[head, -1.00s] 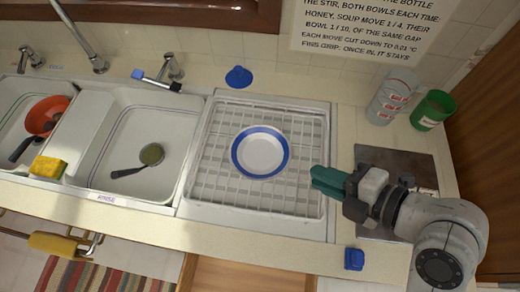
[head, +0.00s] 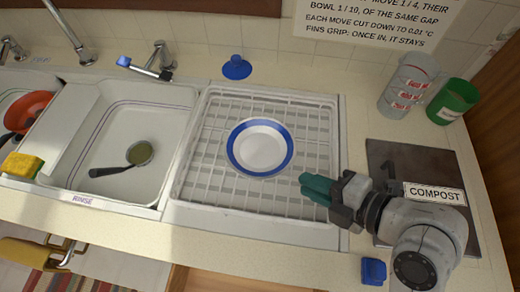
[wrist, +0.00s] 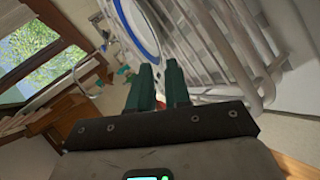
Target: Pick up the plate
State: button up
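The plate (head: 260,148) is white with a blue rim. It lies in the white dish rack (head: 215,188), near the middle of the wire grid. My gripper (head: 308,185) has green fingers and is to the lower right of the plate, at the rack's right side, apart from the plate. In the wrist view my gripper's fingers (wrist: 158,85) stand apart with a gap between them and nothing held. The plate's blue rim (wrist: 142,35) shows above the fingers there, partly cut off by the top edge, with the rack's wires (wrist: 225,50) to the right.
A clear container (head: 405,88), a green cup (head: 453,102) and a dark compost panel (head: 400,158) are at right. A blue block (head: 373,271) is near the front edge.

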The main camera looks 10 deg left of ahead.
aim_at(280, 174)
jog(key=shift+p+x, duration=0.5)
jog(key=shift+x, duration=3.5)
grip_shut()
